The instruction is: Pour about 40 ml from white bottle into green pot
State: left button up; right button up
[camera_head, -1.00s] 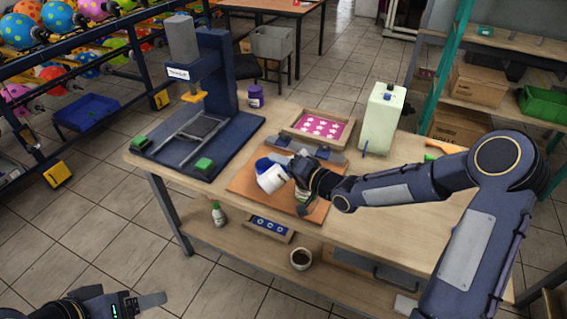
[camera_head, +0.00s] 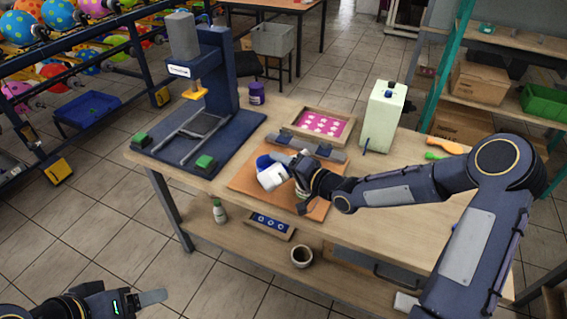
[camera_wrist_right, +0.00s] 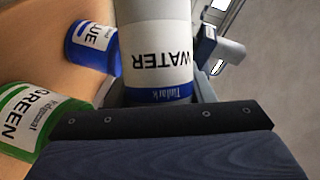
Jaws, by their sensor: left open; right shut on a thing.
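The white bottle (camera_head: 272,178) is held tilted above the brown board on the table. In the right wrist view it is labelled WATER (camera_wrist_right: 155,55). My right gripper (camera_head: 292,172) is shut on it. The green pot (camera_wrist_right: 30,120) stands at the lower left of the right wrist view, beside the bottle and partly cut off. In the head view my right gripper hides most or all of it. I cannot see the bottle's mouth or any liquid stream. My left gripper (camera_head: 152,298) is open and empty, low at the left, away from the table.
A blue pot (camera_wrist_right: 93,47) stands close to the bottle. The brown board (camera_head: 243,182) lies under them. A blue press (camera_head: 205,125) stands to the left, a tray with a pink pad (camera_head: 320,125) behind, and a pale green container (camera_head: 382,118) behind right.

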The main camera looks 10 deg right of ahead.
jog(key=shift+f, duration=0.25)
jog(key=shift+f+m, duration=0.1)
jog(key=shift+m, duration=0.4)
jog(key=shift+f+y, duration=0.15)
jog(key=shift+y, duration=0.15)
jog(key=shift+f+m+b, duration=0.1)
jog(key=shift+m+b, duration=0.2)
jog(key=shift+f+m+t+b, duration=0.2)
jog(key=shift+m+t+b, duration=0.1)
jog(key=shift+b, duration=0.1)
dwell(1.4)
